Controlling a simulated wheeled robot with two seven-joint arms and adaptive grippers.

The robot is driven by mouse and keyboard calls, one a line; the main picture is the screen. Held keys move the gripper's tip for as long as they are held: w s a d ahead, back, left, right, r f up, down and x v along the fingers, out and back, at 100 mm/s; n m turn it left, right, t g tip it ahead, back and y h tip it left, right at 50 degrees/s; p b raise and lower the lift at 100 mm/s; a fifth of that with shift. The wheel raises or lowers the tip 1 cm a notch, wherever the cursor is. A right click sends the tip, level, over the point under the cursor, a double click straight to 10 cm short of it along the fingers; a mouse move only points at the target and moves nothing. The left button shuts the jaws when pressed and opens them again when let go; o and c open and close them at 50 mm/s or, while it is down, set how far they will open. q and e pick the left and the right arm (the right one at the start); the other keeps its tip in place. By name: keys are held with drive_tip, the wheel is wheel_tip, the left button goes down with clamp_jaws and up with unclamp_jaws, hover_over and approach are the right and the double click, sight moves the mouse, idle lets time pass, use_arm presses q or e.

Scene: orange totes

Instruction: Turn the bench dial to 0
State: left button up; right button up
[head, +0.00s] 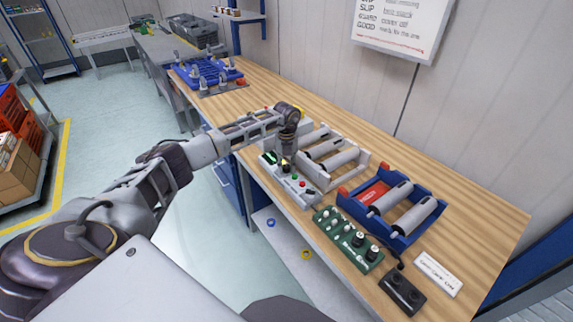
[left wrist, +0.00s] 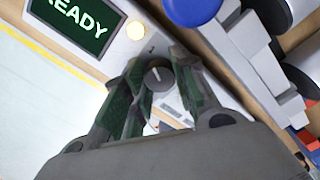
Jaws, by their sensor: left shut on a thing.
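My left gripper (head: 286,163) reaches down onto the light grey control box (head: 308,196) at the bench's front edge. In the left wrist view its two fingers (left wrist: 160,72) sit on either side of the round dark grey dial (left wrist: 158,78) and are shut on it. In the head view the gripper hides the dial. My right gripper is in neither view.
A grey roller cradle (head: 336,160) stands close behind the box. A blue roller cradle (head: 407,225), a green knob panel (head: 347,240) and a black two-knob box (head: 402,292) lie to the right. A blue rack (head: 207,75) stands further back. Bare wood lies along the wall.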

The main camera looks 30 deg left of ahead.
use_arm(q)
drive_tip(key=shift+r+n+p, duration=0.1)
drive_tip(key=shift+n+p, duration=0.25)
drive_tip(key=shift+n, duration=0.85)
drive_tip(key=n+p, duration=0.1)
drive_tip(key=n, duration=0.2)
drive_tip(key=shift+n+p, duration=0.4)
drive_tip(key=shift+n, duration=0.7)
drive_tip(key=shift+n+p, duration=0.4)
drive_tip(key=shift+n, duration=1.3)
drive_tip(key=o, duration=1.1)
drive_tip(key=shift+c, duration=0.2)
